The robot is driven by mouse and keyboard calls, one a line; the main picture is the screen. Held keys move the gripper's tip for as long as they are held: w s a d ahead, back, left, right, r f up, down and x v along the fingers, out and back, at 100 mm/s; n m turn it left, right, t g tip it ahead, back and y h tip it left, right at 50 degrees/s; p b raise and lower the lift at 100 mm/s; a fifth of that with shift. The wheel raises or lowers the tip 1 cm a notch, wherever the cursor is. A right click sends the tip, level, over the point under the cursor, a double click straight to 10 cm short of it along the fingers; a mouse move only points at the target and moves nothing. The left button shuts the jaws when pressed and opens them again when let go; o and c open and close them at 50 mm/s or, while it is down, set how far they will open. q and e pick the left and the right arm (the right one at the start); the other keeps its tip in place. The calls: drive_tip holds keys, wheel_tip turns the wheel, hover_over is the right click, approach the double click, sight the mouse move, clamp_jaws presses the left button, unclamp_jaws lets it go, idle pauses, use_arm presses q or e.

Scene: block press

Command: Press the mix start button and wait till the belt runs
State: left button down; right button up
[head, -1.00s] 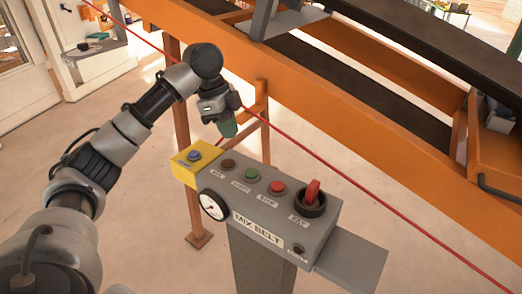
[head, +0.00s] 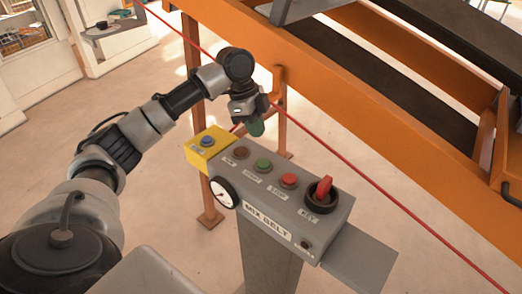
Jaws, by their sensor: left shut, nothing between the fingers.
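The grey control box (head: 259,203) marked MIX BELT stands on a post. On its top are a dark brown button (head: 241,152), a green button (head: 263,165) labelled START, a red button (head: 289,180) and a red key switch (head: 322,189). A yellow box (head: 197,155) with a blue button (head: 208,141) sits at its left end. My left gripper (head: 256,128) is shut and empty, its greenish tip pointing down. It appears above and behind the brown and green buttons, apart from them. My right gripper is out of view.
An orange frame (head: 350,120) with a dark belt (head: 352,66) runs behind the box. A red cord (head: 375,199) stretches diagonally between the box and frame. A round gauge (head: 223,193) is on the box front. Open floor lies to the left.

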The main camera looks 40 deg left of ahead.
sight(264, 162)
use_arm(q)
drive_tip(key=x, duration=0.2)
drive_tip(key=p+x, duration=0.1)
drive_tip(key=x, duration=0.1)
drive_tip(key=p+x, duration=0.1)
drive_tip(key=x, duration=0.2)
drive_tip(key=shift+s+a+f, duration=0.15)
drive_tip(key=shift+a, duration=0.2)
drive_tip(key=shift+f, duration=0.55)
